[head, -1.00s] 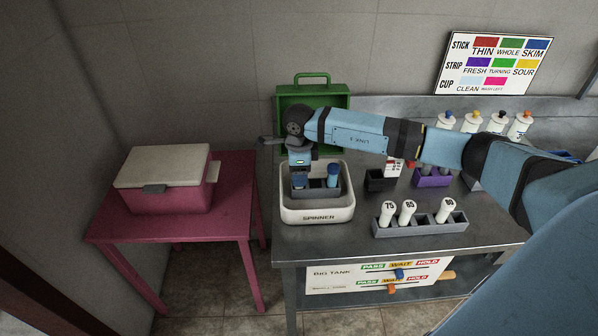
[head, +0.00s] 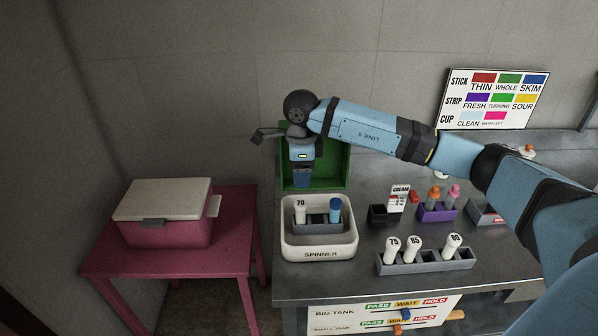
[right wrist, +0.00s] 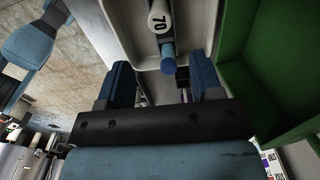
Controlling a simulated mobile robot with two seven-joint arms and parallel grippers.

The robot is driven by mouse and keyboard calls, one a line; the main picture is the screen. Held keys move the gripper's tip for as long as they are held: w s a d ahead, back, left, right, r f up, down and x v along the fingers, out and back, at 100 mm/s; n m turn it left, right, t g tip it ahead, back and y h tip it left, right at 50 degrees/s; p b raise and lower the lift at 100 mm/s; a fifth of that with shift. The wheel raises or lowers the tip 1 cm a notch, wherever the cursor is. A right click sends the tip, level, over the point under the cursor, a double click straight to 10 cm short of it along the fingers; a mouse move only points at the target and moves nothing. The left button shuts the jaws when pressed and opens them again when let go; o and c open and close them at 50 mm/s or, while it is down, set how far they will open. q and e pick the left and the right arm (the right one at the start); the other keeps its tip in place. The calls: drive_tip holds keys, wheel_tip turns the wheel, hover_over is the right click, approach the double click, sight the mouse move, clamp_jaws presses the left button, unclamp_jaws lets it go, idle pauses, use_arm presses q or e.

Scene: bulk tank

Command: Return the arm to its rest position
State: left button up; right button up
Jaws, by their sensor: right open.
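My right arm reaches in from the right in the head view. Its gripper (head: 302,182) hangs fingers down above the back of the white spinner tray (head: 318,254), in front of the green box. In the right wrist view the two blue fingers of the gripper (right wrist: 162,84) stand apart with nothing held between them. A white tube marked 70 (head: 300,212) and a blue-capped tube (head: 335,211) stand in a grey rack inside the spinner, below the gripper and apart from it. The 70 tube also shows in the right wrist view (right wrist: 158,20). My left gripper is not seen.
An open green box (head: 338,168) stands behind the spinner. A grey rack (head: 425,262) with tubes 75, 85 and 80 stands to the right, near a purple rack (head: 437,212). A pink table (head: 235,222) with a cooler (head: 165,228) is at left.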

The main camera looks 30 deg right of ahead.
drive_tip(key=s+a+m+t+y+p, duration=0.2)
drive_tip(key=s+a+m+y, duration=0.3)
drive_tip(key=a, duration=0.4)
drive_tip(key=s+a+f+m+t+y+p, duration=0.1)
drive_tip(key=s+a+m+t+y, duration=0.2)
drive_tip(key=a+y, duration=0.55)
drive_tip(key=s+a+m+t+y+p, duration=0.15)
drive_tip(key=s+a+m+y, duration=0.35)
drive_tip(key=a, duration=0.5)
drive_tip(key=s+d+f+m+t+h+p, duration=0.1)
drive_tip(key=s+d+f+m+h, duration=0.2)
drive_tip(key=m, duration=0.7)
drive_tip(key=s+d+f+m+t+h+p, duration=0.1)
drive_tip(key=s+d+f+m+h, duration=0.3)
drive_tip(key=f+m, duration=0.6)
drive_tip(key=s+d+f+m+t+h+p, duration=0.1)
drive_tip(key=s+d+f+m+t+h, duration=0.1)
drive_tip(key=s+f+m+h, duration=0.4)
drive_tip(key=s+d+m+h, duration=0.1)
drive_tip(key=m+h, duration=0.1)
drive_tip(key=m, duration=0.3)
drive_tip(key=shift+d+f+m+p, duration=0.15)
drive_tip(key=shift+d+m+p, duration=0.15)
drive_tip(key=shift+p, duration=0.1)
